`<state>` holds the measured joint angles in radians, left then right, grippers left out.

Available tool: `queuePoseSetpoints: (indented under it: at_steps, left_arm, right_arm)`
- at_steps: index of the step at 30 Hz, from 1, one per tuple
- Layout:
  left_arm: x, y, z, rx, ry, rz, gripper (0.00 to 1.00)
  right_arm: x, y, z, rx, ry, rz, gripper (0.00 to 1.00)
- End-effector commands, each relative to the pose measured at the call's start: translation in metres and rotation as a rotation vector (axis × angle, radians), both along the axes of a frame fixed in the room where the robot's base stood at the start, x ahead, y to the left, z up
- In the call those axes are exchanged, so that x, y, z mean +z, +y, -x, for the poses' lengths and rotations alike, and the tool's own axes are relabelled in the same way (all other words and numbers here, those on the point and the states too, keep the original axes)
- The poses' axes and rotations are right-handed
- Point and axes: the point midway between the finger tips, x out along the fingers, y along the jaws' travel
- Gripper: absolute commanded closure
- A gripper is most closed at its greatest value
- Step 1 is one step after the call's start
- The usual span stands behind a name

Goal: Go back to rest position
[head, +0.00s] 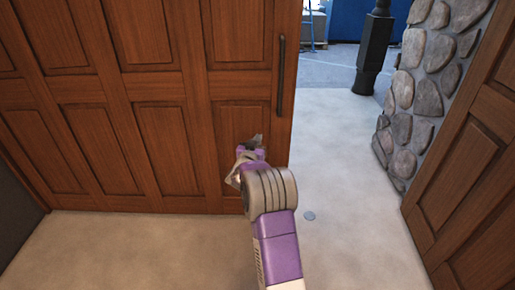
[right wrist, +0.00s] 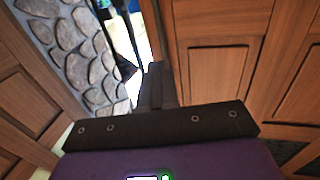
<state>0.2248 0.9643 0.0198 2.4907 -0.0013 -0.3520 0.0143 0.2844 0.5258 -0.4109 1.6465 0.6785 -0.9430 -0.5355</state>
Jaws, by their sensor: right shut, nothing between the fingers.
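My right gripper (head: 256,141) is raised in front of the large brown panelled wooden door (head: 145,95), near the lower part of its right edge. In the right wrist view its dark fingers (right wrist: 157,86) lie together, shut with nothing between them. The gripper is below the long dark vertical handle (head: 281,75) and apart from it. My purple and grey right arm reaches in from the bottom. My left gripper is in neither view.
An opening lies right of the door, with pale floor (head: 330,170) leading through it. A stone wall (head: 430,75) and another wooden door panel (head: 470,175) bound it on the right. A dark post (head: 375,50) stands beyond.

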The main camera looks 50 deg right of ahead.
Motion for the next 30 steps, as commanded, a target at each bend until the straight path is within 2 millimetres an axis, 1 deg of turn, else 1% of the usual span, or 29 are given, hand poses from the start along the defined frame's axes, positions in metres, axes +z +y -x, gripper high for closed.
queuePoseSetpoints:
  at_steps: [1, 3, 9, 14, 20, 22, 23, 26, 29, 30]
  left_arm:
    - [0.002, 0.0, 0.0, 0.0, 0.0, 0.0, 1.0]
    - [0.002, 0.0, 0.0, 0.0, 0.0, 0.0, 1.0]
    - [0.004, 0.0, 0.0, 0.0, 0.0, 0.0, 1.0]
    - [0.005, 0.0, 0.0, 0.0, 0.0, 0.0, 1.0]
    - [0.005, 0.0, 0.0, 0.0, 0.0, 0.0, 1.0]
    - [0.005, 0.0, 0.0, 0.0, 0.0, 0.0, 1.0]
    - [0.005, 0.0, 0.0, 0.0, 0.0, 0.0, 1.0]
    - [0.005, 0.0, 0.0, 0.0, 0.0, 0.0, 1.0]
    - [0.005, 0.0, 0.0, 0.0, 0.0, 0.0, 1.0]
    - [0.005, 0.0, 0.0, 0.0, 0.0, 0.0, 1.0]
  right_arm:
    - [0.002, 0.007, 0.005, 0.0, -0.001, -0.002, 1.0]
    - [0.001, 0.016, 0.011, 0.0, 0.0, -0.001, 1.0]
    - [0.001, 0.032, 0.024, 0.0, 0.0, 0.001, 1.0]
    - [0.0, 0.037, 0.027, 0.0, 0.0, 0.001, 1.0]
    - [0.0, 0.038, 0.028, -0.001, 0.0, 0.001, 1.0]
    - [-0.004, 0.04, 0.026, 0.008, 0.006, -0.006, 1.0]
    - [-0.008, 0.043, 0.024, 0.018, 0.011, -0.014, 1.0]
    - [-0.036, 0.062, 0.011, 0.083, 0.052, -0.064, 1.0]
    - [-0.085, 0.099, -0.006, 0.195, 0.123, -0.158, 1.0]
    - [-0.108, 0.118, -0.012, 0.247, 0.157, -0.205, 1.0]
